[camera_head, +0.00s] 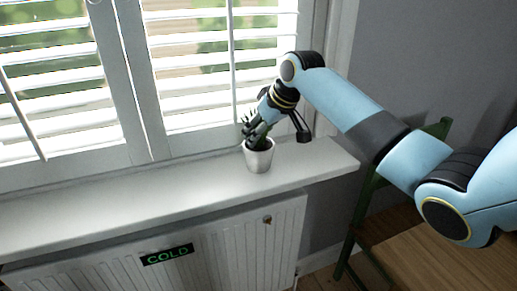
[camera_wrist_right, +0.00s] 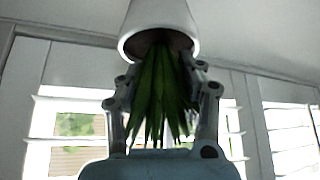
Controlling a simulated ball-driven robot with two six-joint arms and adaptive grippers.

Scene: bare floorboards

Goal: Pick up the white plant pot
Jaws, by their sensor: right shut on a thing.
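The white plant pot (camera_head: 258,157) stands upright on the window sill, or just above it; I cannot tell which. A dark green plant grows from it. My right gripper (camera_head: 250,130) reaches down to the plant at the pot's rim and is shut on the plant pot's plant. In the right wrist view the pot (camera_wrist_right: 160,30) is at the top, with green leaves (camera_wrist_right: 160,95) between the two fingers of the right gripper (camera_wrist_right: 160,80). The fingertips are close to the rim, partly hidden by leaves. My left gripper is not in view.
The white sill (camera_head: 150,205) is clear to the left of the pot. Shuttered windows (camera_head: 200,75) stand close behind. A radiator (camera_head: 215,245) with a "COLD" sign (camera_head: 168,254) is below. A wooden table (camera_head: 440,262) and a green chair (camera_head: 350,245) are at lower right.

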